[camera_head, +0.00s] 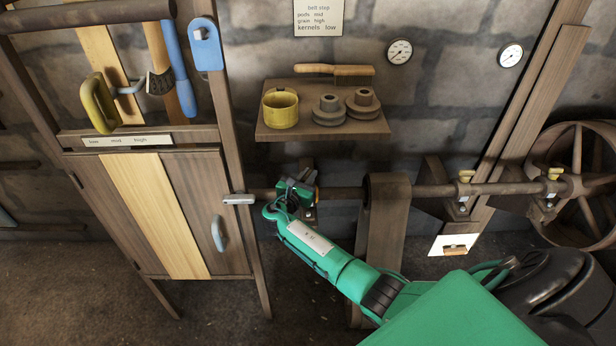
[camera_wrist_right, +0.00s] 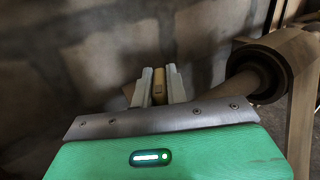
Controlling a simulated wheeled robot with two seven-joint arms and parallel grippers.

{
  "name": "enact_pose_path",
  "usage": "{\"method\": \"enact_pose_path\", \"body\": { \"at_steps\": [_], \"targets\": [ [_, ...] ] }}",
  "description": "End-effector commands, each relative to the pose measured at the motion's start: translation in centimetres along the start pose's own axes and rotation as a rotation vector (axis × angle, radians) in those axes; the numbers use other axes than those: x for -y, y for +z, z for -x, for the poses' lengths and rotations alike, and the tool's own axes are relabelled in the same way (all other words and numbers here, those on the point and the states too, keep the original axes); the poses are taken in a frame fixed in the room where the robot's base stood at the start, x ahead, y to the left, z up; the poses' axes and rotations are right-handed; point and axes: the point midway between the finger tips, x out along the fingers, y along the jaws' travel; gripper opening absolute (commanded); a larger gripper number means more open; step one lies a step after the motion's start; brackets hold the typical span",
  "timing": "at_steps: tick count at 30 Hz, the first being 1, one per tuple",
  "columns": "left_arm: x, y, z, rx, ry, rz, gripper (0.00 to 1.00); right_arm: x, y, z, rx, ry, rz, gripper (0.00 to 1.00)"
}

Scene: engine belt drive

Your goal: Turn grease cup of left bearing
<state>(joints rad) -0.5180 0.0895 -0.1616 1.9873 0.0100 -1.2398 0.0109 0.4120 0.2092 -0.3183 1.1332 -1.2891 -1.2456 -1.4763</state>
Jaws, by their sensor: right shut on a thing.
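My green right arm reaches up to the left bearing, and my right gripper (camera_head: 300,188) covers most of that bearing in the head view. In the right wrist view, the two pale fingers of my right gripper (camera_wrist_right: 160,88) are shut on the brass-yellow grease cup (camera_wrist_right: 159,82), which shows as a narrow strip between them. The brown line shaft (camera_head: 340,193) runs to the right from the gripper. Two other bearings, a middle one (camera_head: 463,190) and a right one (camera_head: 550,187), carry yellow cups on top. My left gripper is not in view.
A wide belt (camera_head: 386,235) hangs over the shaft right of the gripper. A shelf (camera_head: 350,127) above holds a yellow pot (camera_head: 281,108), dark stepped parts (camera_head: 330,110) and a brush (camera_head: 340,70). A wooden cabinet (camera_head: 165,210) stands close on the left. A spoked wheel (camera_head: 580,165) is far right.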

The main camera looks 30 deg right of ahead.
Motion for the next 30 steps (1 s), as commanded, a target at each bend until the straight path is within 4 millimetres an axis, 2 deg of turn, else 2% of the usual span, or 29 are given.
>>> {"method": "enact_pose_path", "body": {
  "at_steps": [9, 24, 25, 27, 28, 30],
  "targets": [
    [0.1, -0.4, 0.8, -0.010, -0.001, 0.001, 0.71, 0.0, -0.3, 0.1, -0.003, -0.115, 0.001, 0.00],
    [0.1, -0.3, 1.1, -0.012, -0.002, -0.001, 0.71, 0.1, -0.2, 0.1, -0.003, -0.136, 0.002, 0.00],
    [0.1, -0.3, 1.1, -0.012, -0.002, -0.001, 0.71, 0.1, -0.2, 0.1, -0.003, -0.136, 0.002, 0.17],
    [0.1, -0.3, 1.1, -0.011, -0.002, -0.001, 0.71, 0.1, -0.2, 0.1, -0.003, -0.136, 0.002, 0.30],
    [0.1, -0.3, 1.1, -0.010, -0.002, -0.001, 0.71, 0.1, -0.2, 0.1, -0.003, -0.136, 0.002, 0.36],
    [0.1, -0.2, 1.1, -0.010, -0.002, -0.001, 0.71, 0.1, -0.2, 0.1, -0.002, -0.136, 0.002, 0.36]
  ]
}}
